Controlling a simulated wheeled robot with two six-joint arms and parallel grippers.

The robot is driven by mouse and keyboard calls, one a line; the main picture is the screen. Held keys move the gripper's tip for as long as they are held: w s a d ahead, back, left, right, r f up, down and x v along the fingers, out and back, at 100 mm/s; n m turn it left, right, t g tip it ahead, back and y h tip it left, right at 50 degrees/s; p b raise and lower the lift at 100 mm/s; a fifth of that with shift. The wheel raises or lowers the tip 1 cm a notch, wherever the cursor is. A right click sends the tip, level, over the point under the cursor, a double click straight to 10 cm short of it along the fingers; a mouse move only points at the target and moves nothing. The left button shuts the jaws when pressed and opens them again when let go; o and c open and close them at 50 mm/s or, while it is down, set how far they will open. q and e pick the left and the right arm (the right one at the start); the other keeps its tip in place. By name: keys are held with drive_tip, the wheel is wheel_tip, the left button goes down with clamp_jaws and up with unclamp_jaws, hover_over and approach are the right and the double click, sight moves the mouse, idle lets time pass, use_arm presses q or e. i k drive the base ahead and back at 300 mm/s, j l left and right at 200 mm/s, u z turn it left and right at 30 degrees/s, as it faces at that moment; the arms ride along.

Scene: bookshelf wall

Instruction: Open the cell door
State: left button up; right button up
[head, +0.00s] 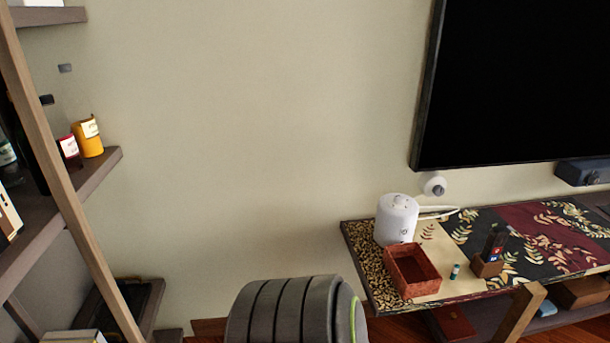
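No cell door can be made out in the head view. Neither my left nor my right gripper is in view, so I cannot see their state.
An open shelf (95,181) with jars and books stands at the left. A low console (480,291) at the right bears a white cylindrical device (396,220), a red-brown tray (436,284) and a wooden holder (487,266). A black screen (525,80) hangs above. Bare wall (250,140) lies between.

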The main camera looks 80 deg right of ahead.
sight(501, 231)
drive_tip(key=k+l+z, duration=0.15)
drive_tip(key=z, duration=0.3)
drive_tip(key=k+l+z, duration=0.25)
drive_tip(key=z, duration=0.2)
drive_tip(key=k+l+z, duration=0.2)
drive_tip(key=z, duration=0.2)
drive_tip(key=k+l+z, duration=0.1)
drive_tip(key=l+z, duration=0.35)
drive_tip(key=k+l+z, duration=0.1)
drive_tip(key=l, duration=0.45)
drive_tip(key=k+l, duration=0.1)
drive_tip(key=l, duration=0.5)
drive_tip(key=k+l+z, duration=0.15)
drive_tip(key=l, duration=1)
drive_tip(key=k+z, duration=0.05)
